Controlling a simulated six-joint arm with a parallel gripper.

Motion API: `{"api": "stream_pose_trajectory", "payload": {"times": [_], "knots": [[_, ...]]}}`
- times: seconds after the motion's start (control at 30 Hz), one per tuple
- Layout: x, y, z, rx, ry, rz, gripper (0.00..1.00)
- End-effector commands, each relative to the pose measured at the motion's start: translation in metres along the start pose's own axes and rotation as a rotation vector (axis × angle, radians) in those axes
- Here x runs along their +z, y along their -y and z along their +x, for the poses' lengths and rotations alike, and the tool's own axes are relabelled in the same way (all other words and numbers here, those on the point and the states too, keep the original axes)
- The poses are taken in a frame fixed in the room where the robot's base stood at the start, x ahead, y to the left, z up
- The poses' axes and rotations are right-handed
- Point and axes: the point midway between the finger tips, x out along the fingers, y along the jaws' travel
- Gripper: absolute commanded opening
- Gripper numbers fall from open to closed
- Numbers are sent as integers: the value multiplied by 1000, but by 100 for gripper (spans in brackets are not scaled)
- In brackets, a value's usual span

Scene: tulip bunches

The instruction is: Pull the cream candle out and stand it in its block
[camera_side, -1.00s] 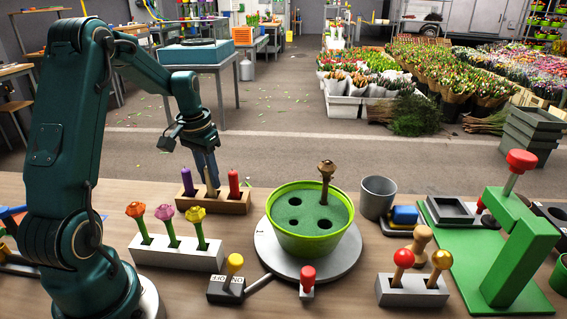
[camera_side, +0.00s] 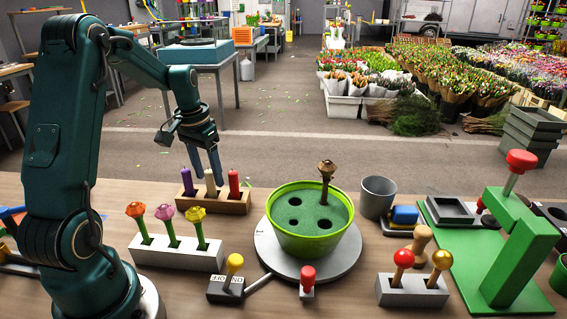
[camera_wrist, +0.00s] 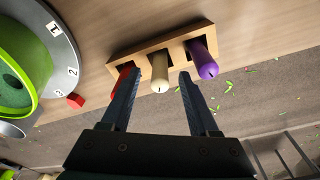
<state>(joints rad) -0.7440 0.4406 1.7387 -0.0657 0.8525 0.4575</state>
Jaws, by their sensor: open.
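The cream candle (camera_side: 210,183) stands upright in the middle hole of a wooden block (camera_side: 238,206), between a purple candle (camera_side: 187,181) and a red candle (camera_side: 234,184). In the wrist view the cream candle (camera_wrist: 159,76) shows between my fingers, with the purple candle (camera_wrist: 204,60) to its right. The red candle (camera_wrist: 125,72) is partly hidden behind my left finger there. My gripper (camera_side: 207,173) is open and points down at the top of the cream candle. I cannot tell whether the fingertips touch the candle.
A white block with several flowers (camera_side: 180,258) stands in front of the candle block. A green pot (camera_side: 307,238) on a round grey turntable (camera_side: 270,262) is to its right. A grey cup (camera_side: 378,197) and a green press (camera_side: 510,245) stand farther right.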

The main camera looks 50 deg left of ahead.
Motion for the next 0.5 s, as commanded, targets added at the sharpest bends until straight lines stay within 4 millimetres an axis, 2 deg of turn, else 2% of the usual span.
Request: {"api": "stream_pose_trajectory", "payload": {"times": [0.03,0.2,0.5], "knots": [[-1,1,-8,-3,-6,0,61],[0,0,-26,-1,-2,0,61],[0,0,-31,0,1,0,61]]}}
